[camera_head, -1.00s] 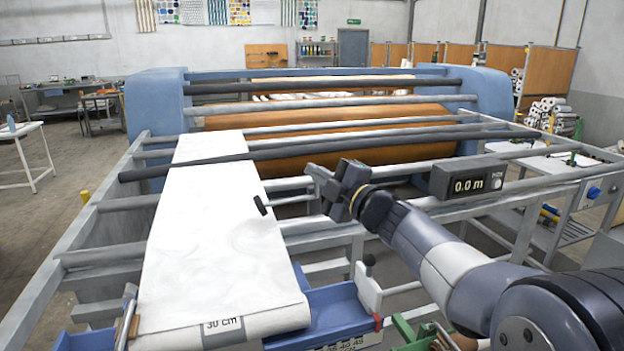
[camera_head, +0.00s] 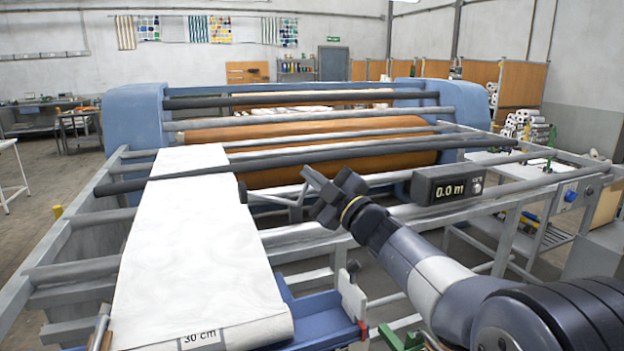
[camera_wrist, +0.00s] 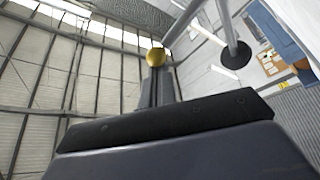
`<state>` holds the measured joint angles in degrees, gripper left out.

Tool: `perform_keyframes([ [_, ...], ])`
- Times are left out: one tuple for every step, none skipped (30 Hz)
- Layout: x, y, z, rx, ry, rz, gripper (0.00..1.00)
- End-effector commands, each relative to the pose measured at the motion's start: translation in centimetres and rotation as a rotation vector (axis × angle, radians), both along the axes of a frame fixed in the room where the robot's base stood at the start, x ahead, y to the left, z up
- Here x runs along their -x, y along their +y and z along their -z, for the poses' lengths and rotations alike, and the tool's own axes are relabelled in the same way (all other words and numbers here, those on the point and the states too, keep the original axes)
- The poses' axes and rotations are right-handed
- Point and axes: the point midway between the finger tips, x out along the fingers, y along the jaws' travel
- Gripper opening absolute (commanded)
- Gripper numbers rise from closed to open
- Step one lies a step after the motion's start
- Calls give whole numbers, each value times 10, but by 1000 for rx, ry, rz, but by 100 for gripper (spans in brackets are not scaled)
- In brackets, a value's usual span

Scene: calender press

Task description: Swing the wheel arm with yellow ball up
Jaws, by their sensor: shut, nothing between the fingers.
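A yellow ball (camera_wrist: 155,57) shows in the wrist view, just past the tips of my gripper (camera_wrist: 161,82). Its wheel arm is hidden or cannot be made out, and I cannot tell whether the fingers touch the ball. In the head view my gripper (camera_head: 312,178) is shut and empty, pointing up and left above the frame, right of the white cloth (camera_head: 195,235). I cannot make out the ball beside the gripper there.
The blue press (camera_head: 134,120) with its orange roller (camera_head: 340,165) stands behind. Grey bars cross the frame in front of it. A display box reading 0.0 m (camera_head: 447,188) is right of my gripper. A blue tray (camera_head: 325,312) lies below. Floor is open at left.

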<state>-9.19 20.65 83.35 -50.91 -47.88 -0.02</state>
Motion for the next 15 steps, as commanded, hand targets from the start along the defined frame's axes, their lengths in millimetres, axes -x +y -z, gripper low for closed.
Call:
perform_keyframes([
  [0,0,0,0,0,0,0],
  [0,0,0,0,0,0,0],
  [0,0,0,1,-1,0,0],
  [0,0,0,1,-1,0,0],
  [0,0,0,1,0,0,0],
  [0,0,0,1,0,0,0],
  [0,1,-1,1,0,0,0],
  [1,2,-2,1,-1,-1,0],
  [1,3,-4,0,-1,0,0],
  [2,5,-6,1,-3,-1,0],
  [3,7,-8,1,-3,-1,0],
  [4,10,-12,0,-2,0,0],
  [5,12,-16,1,-2,1,0],
  [7,16,-20,1,-3,1,0],
  [9,20,-26,0,-3,3,0],
])
